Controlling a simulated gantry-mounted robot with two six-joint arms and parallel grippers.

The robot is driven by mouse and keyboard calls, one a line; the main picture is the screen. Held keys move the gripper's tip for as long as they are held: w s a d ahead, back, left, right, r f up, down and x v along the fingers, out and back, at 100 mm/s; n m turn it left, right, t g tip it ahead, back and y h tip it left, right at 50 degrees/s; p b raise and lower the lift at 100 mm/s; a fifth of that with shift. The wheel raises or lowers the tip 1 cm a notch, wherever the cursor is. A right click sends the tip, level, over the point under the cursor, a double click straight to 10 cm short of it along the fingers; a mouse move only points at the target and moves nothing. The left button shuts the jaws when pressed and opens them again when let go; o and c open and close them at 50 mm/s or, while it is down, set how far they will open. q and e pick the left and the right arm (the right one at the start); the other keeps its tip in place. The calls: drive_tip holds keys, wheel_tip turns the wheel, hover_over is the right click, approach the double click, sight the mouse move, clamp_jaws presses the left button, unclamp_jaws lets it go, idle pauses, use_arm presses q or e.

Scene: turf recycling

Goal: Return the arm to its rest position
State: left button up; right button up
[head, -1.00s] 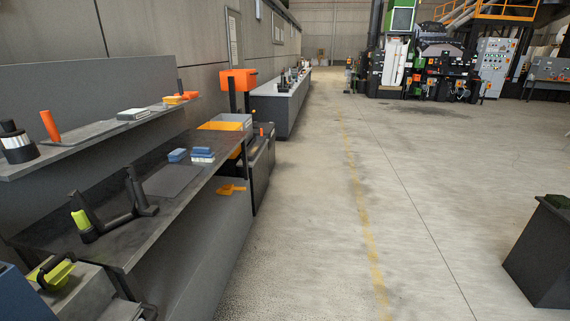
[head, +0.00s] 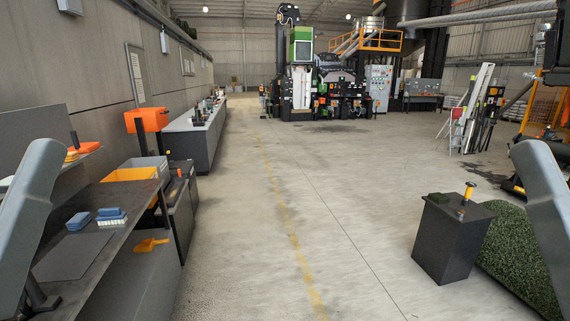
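Grey links of my left and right arms show at the left and right edges of the head view. Neither gripper is in view, so I cannot tell whether either is open, shut or holding anything. The dark workbench (head: 134,205) runs along the left wall, partly hidden behind my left arm. Blue-and-white blocks (head: 109,217) and a blue block (head: 78,221) sit on it beside a flat grey plate (head: 72,256).
An orange scoop (head: 150,245) hangs at the bench's side. A dark pedestal (head: 448,240) with a green turf piece (head: 438,198) and a yellow-handled tool (head: 468,192) stands at right, beside green turf (head: 515,245). The middle floor is clear.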

use_arm(q)
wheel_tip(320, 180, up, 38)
drive_tip(key=p, duration=3.8)
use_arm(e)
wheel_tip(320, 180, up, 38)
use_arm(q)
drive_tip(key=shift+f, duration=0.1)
